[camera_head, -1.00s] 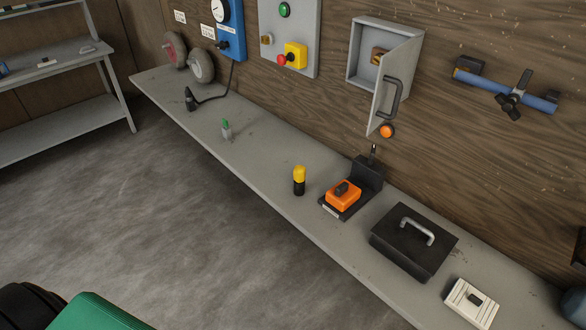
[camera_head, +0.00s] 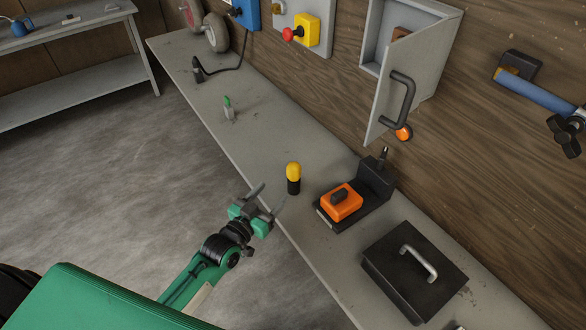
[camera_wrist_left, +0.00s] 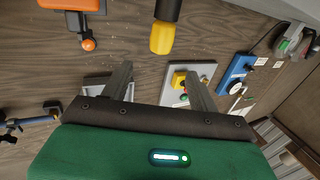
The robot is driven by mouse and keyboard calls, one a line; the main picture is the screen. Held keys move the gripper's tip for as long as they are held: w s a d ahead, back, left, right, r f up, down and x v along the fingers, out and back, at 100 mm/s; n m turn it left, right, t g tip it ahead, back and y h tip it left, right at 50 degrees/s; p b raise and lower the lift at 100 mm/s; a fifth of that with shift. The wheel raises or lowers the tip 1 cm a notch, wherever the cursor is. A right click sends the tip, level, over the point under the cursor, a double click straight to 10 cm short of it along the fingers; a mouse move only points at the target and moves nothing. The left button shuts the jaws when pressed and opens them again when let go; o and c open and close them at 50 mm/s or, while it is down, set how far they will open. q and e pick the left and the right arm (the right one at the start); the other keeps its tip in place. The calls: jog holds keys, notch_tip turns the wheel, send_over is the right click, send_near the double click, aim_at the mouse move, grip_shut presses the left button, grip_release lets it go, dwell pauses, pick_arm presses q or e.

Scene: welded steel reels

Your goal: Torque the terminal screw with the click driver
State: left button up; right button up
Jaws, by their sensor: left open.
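A short upright handle (camera_head: 293,178), yellow on top and black below, stands on the bench and looks like the click driver. It also shows at the top of the left wrist view (camera_wrist_left: 162,38), beyond the fingers. An orange block (camera_head: 341,203) with a dark knob sits on a black base to its right. A black post with a thin pin (camera_head: 384,155) rises behind the block. I cannot make out the terminal screw. My left gripper (camera_head: 272,194) is open and empty, a little left of and nearer than the handle. My right gripper is not in view.
A black box (camera_head: 414,272) with a metal handle stands at the right of the bench (camera_head: 262,134). A grey cabinet door (camera_head: 421,85) hangs open above the fixture. A small green-topped item (camera_head: 228,106) stands farther left. Bench between it and the yellow-black handle is clear.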

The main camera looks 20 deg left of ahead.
aim_at(290, 171)
pick_arm(q)
jog(key=p+x, duration=0.1)
jog(key=x, duration=0.5)
jog(key=shift+d, duration=0.1)
jog(key=shift+w+d+p, duration=0.2)
jog(key=shift+w+p, duration=0.1)
jog(key=shift+w, duration=0.4)
jog(key=shift+w+r, duration=0.1)
jog(key=shift+w, duration=0.2)
jog(key=p+x, duration=0.2)
jog(key=x, duration=0.1)
jog(key=shift+w, duration=0.15)
jog(key=shift+w+d, duration=0.15)
jog(key=shift+w, duration=0.4)
jog(key=shift+c, duration=0.4)
jog(key=c, duration=1)
